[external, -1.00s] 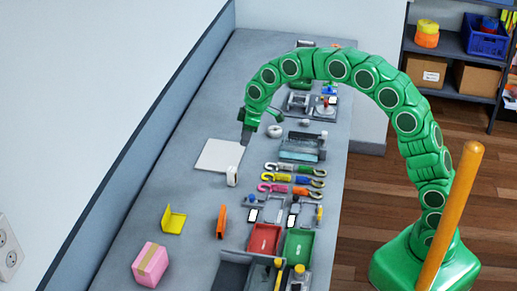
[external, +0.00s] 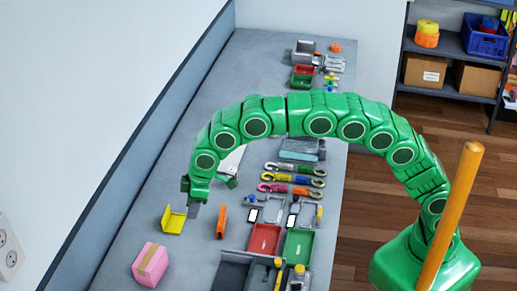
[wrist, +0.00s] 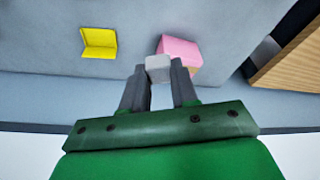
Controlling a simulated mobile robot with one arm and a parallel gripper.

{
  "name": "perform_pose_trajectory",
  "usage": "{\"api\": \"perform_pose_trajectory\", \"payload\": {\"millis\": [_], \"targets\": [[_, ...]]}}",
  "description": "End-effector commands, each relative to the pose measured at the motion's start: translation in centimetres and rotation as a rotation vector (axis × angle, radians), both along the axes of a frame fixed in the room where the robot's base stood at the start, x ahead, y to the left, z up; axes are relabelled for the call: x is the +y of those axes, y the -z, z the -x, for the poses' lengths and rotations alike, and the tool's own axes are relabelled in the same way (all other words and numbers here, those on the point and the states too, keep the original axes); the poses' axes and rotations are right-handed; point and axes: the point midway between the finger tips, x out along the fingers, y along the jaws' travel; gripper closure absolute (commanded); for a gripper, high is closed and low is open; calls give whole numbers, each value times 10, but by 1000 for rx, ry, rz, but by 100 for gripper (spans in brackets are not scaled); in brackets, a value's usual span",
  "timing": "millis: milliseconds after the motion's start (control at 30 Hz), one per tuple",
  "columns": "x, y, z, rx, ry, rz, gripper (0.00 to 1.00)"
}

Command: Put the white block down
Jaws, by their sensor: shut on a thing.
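My gripper (wrist: 158,88) is shut on the white block (wrist: 158,64), which sits between the fingertips in the wrist view. In the external view my gripper (external: 194,206) points down near the right side of the yellow bracket (external: 173,219). The white block cannot be made out there, hidden by the arm or too small. I cannot tell whether the block touches the bench (external: 120,258).
A pink box (external: 150,265) stands at the near left, and an orange piece (external: 222,221) right of my gripper. Red (external: 264,239) and green (external: 299,243) trays and several hooks lie further right. A white sheet (external: 232,160) is partly behind my arm. Bench is bare left of the bracket.

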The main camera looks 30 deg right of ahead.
Motion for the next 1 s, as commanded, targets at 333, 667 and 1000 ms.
{"api": "perform_pose_trajectory", "payload": {"millis": [333, 667, 1000], "targets": [[32, -2, 39, -1, -28, -2, 100], [57, 10, 24, -2, -29, -3, 100], [81, 24, 9, -1, -28, -1, 100]]}}
